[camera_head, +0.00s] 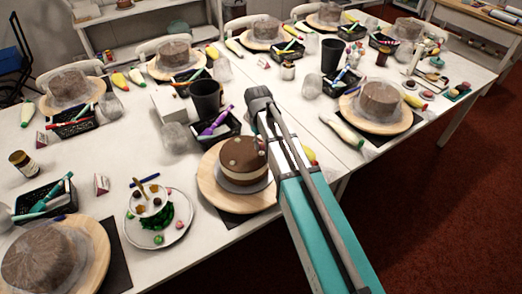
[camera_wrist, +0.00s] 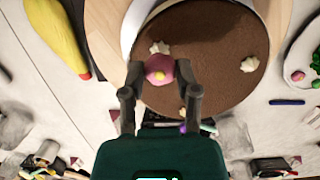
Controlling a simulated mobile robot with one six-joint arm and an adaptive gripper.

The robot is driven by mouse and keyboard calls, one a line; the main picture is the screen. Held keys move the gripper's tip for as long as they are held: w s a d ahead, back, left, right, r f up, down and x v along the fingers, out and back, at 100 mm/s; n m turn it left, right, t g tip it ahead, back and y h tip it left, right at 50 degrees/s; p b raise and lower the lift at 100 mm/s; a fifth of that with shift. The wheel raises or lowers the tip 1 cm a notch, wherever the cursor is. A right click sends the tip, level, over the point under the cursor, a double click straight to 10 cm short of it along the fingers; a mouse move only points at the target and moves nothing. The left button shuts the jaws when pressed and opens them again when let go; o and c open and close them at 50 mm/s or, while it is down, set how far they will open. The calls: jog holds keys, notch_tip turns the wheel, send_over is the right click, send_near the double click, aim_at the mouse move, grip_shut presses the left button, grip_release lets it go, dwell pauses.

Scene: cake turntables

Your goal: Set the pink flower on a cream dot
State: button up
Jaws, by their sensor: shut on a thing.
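The pink flower (camera_wrist: 159,72), with a yellow centre, is between the fingertips of my gripper (camera_wrist: 158,78) in the wrist view. My gripper is shut on it, over the cake's brown top. The cake (camera_head: 236,152) stands on a round wooden turntable (camera_head: 210,192) in the head view. One cream dot (camera_wrist: 160,47) shows just beyond the flower. Another cream dot (camera_wrist: 250,64) is to the right, and a third (camera_wrist: 183,114) is partly hidden by the right finger. I cannot tell whether the flower touches the cake. The flower is not visible in the head view.
A plate (camera_head: 160,238) with small coloured decorations is left of the cake. A dark cup (camera_head: 206,98) and a black tray of tools (camera_head: 218,128) stand behind it. A yellow piping bag (camera_wrist: 52,38) lies beside the turntable. Other turntables with covered cakes fill the tables.

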aim_at(261, 143)
jog(key=shift+f+b, duration=1.25)
jog(key=shift+f, duration=0.25)
jog(key=shift+f, duration=0.15)
jog(key=o, duration=0.7)
jog(key=shift+o, duration=0.2)
jog(key=shift+r, duration=0.25)
jog(key=r+p, duration=0.8)
jog(key=w+a+r+p, duration=0.1)
jog(key=r+p, duration=0.2)
jog(key=p, duration=0.1)
jog(key=shift+r, duration=0.4)
jog(key=shift+d, duration=0.1)
